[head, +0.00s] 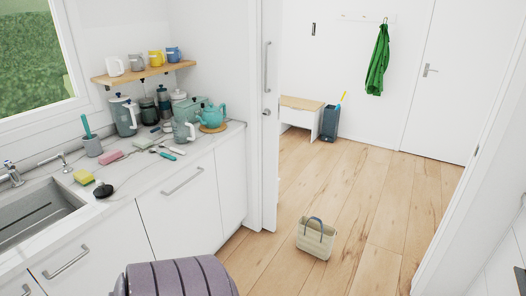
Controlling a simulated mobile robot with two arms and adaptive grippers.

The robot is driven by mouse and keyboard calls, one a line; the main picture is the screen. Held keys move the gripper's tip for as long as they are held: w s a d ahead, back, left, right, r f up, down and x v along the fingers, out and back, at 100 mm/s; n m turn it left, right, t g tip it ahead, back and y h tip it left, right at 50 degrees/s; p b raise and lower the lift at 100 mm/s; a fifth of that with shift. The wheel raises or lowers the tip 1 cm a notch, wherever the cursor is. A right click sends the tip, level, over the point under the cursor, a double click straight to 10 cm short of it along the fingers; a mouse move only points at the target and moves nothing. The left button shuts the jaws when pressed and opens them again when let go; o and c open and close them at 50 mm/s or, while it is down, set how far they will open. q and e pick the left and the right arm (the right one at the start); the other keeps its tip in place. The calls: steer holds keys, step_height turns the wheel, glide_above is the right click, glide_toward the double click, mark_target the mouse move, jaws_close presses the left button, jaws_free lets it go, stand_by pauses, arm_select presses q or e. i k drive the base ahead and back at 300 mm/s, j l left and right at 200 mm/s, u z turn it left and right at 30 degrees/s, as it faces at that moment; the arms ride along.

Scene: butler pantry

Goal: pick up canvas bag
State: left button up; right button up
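The canvas bag (314,241) is beige with dark blue handles. It stands upright on the wood floor, just beyond the open doorway, in the lower middle of the head view. Nothing touches it. Neither of my grippers shows in this view.
A white counter (150,178) with a sink (35,215), kettles and utensils runs along the left. A tall white door panel (268,120) stands at its end. Beyond are a bench (301,115), a dark bin (331,123) and a hanging green garment (378,62). Floor around the bag is clear.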

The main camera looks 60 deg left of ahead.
mark_target(316, 238)
steer(key=u, duration=1.6)
steer(key=i, duration=0.1)
steer(key=z, duration=0.05)
